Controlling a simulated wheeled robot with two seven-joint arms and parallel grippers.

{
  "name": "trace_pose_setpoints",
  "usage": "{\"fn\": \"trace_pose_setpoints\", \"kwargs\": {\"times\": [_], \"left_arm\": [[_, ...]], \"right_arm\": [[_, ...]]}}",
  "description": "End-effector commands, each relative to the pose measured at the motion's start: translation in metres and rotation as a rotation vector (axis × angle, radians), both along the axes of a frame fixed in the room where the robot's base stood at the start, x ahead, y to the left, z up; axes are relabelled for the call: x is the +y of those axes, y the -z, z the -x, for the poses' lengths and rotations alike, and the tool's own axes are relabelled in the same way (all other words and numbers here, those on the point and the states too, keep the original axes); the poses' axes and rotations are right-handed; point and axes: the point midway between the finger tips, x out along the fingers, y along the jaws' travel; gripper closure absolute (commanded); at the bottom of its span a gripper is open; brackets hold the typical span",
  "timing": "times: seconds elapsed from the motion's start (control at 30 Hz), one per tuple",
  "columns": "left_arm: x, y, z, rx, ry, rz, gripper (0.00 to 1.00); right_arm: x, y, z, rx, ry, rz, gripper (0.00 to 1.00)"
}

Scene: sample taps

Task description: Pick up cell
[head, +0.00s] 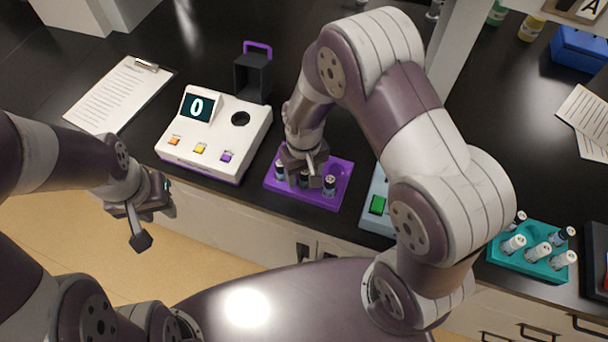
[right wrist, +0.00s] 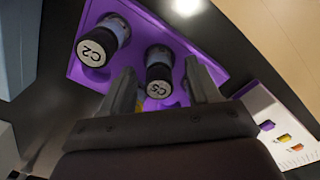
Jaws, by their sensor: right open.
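A purple tray (head: 321,200) on the black bench holds dark cells with white caps. In the right wrist view, the cell marked C5 (right wrist: 158,88) stands between the fingers of my open right gripper (right wrist: 164,92), with no clear grip on it. The cell marked C2 (right wrist: 97,47) stands beside it, outside the fingers; the rightmost cell in the head view (head: 329,186) appears to be this one. Another cell (head: 279,171) stands at the tray's left. My right gripper partly hides the middle cell. My left gripper (head: 140,235) hangs before the bench, away from the cells; its jaw opening is unclear.
A white device (head: 240,148) with a 0 display, coloured buttons and a round hole stands left of the tray. A black holder (head: 252,76) stands behind it, a clipboard (head: 118,95) farther left. A teal rack (head: 532,262) of vials is at the right, beyond my right arm.

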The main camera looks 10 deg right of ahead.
Motion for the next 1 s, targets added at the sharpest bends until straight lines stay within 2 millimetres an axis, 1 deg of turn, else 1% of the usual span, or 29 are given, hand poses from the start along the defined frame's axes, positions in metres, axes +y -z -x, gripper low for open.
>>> {"fn": "trace_pose_setpoints", "kwargs": {"times": [0.07, 0.2, 0.23, 0.27, 0.3, 0.37, 0.4, 0.67, 0.77, 0.87, 0.97, 1.0], "left_arm": [[0.000, -0.001, 0.000, 0.000, 0.000, 0.000, 0.64], [0.000, 0.000, 0.000, 0.001, 0.000, 0.000, 0.64], [0.000, 0.000, 0.000, 0.001, 0.000, 0.000, 0.64], [0.000, 0.000, 0.000, 0.001, 0.000, 0.000, 0.64], [0.000, 0.000, 0.000, 0.001, 0.000, 0.000, 0.64], [0.000, 0.000, 0.000, 0.001, 0.000, 0.000, 0.64], [0.000, 0.000, 0.000, 0.001, 0.000, 0.000, 0.64], [0.000, 0.000, 0.000, 0.001, 0.000, 0.000, 0.64], [0.000, 0.001, 0.000, 0.001, 0.000, 0.000, 0.64], [0.000, 0.004, 0.000, 0.001, 0.000, 0.000, 0.64], [0.000, 0.009, 0.000, 0.001, 0.000, 0.000, 0.64], [0.000, 0.011, 0.000, 0.001, 0.000, 0.000, 0.64]], "right_arm": [[0.000, 0.003, 0.000, -0.001, 0.000, 0.000, 0.39], [0.000, 0.004, 0.000, -0.002, 0.000, 0.000, 0.39], [0.000, 0.004, 0.000, -0.002, 0.000, 0.000, 0.42], [0.000, 0.004, 0.000, -0.002, 0.000, 0.000, 0.52], [0.000, 0.004, 0.000, -0.002, 0.001, 0.000, 0.65], [0.000, 0.004, 0.000, -0.002, 0.001, 0.000, 0.84], [0.000, 0.003, 0.000, -0.002, 0.000, 0.000, 0.89], [0.000, 0.004, 0.000, -0.001, 0.000, 0.000, 0.89], [0.000, 0.001, -0.001, -0.002, 0.000, 0.000, 0.89], [0.000, -0.009, -0.001, -0.005, 0.000, -0.001, 0.89], [0.000, -0.026, -0.002, -0.006, 0.000, -0.001, 0.89], [0.000, -0.035, -0.002, -0.007, 0.000, -0.002, 0.89]]}}
